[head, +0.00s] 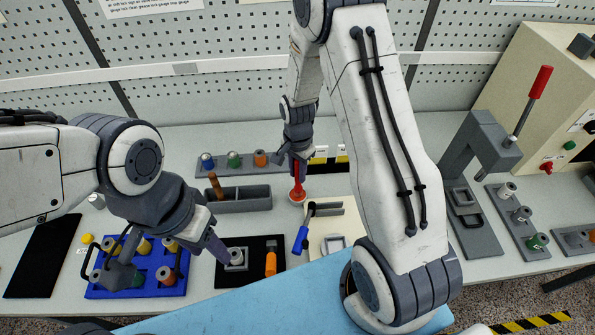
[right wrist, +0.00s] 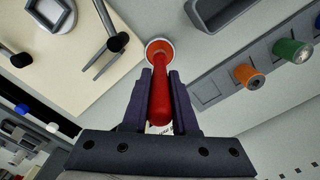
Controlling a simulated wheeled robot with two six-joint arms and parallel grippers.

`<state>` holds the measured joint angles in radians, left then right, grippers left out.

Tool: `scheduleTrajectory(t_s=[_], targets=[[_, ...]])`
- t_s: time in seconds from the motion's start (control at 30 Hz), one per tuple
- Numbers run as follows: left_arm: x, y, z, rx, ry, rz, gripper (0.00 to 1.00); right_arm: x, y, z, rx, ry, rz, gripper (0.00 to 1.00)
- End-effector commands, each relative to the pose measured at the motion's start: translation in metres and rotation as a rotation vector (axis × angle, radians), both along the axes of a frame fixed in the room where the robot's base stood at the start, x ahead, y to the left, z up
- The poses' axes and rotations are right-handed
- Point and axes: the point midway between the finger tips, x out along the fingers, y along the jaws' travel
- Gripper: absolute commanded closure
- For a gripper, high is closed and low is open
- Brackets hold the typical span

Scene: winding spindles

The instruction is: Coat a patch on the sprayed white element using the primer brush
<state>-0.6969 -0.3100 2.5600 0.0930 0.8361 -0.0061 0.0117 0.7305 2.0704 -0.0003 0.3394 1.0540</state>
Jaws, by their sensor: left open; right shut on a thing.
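My right gripper (head: 299,165) is shut on the red handle of a brush (head: 298,183), which also shows between the fingers in the right wrist view (right wrist: 160,95). The brush's lower end is at a small round cup (head: 297,198) with a reddish inside; its bristles are hidden. A pale square element with a raised rim (head: 334,243) lies on the cream board (head: 318,255); I cannot tell its coating. My left gripper (head: 168,260) is open, its fingers spread between the blue tray (head: 105,293) and a grey block with a round top (head: 236,259) on a black mat.
A grey trough (head: 240,203) holds a wooden handle. Behind it stand blue, green and orange spindles (head: 234,160). A red-levered press (head: 480,160) stands right.

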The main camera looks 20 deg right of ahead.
Motion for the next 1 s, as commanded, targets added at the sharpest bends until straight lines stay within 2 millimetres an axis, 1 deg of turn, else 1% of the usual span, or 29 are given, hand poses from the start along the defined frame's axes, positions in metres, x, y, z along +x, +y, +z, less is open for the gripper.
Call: scheduleTrajectory(t_s=[0.27, 0.37, 1.0], targets=[[0.0, 0.0, 0.0, 0.0, 0.0, 0.0, 0.5, -0.001, 0.0, -0.002, -0.001, 0.003, 0.0, 1.0], [0.0, 0.0, 0.002, 0.0, 0.0, 0.0, 0.5, -0.001, 0.0, 0.0, 0.0, 0.004, 0.0, 1.0], [0.0, 0.0, 0.042, 0.0, 0.0, 0.0, 0.5, 0.0, 0.0, 0.052, 0.0, 0.001, 0.0, 1.0]])
